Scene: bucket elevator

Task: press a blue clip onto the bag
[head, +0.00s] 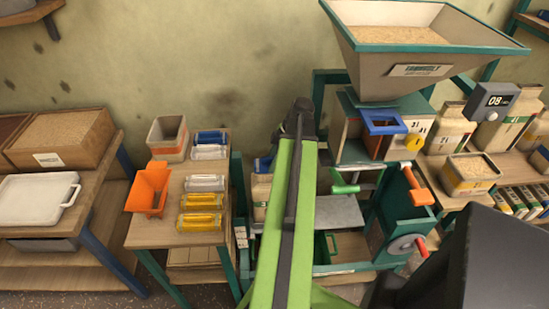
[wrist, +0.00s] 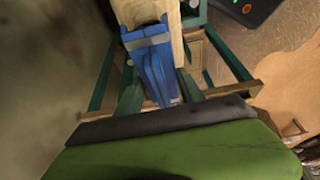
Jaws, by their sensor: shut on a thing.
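A blue clip (wrist: 150,62) with a grey band shows in the wrist view, between the dark green fingers of my gripper (wrist: 160,92), which is shut on it. The clip's far end lies against the tan bag (wrist: 145,12); I cannot tell whether it is seated on it. In the head view, a pale bag (head: 260,190) stands left of my green arm, with a blue piece (head: 262,165) at its top. My arm hides part of this area, and the gripper itself cannot be made out there.
A wooden side table (head: 160,232) at left holds an orange bin (head: 147,188), a grey-orange bin (head: 167,138) and several blue, clear and yellow packs (head: 201,200). A teal-rimmed hopper (head: 420,45) and machine frame with orange handle (head: 417,187) stand right of my arm.

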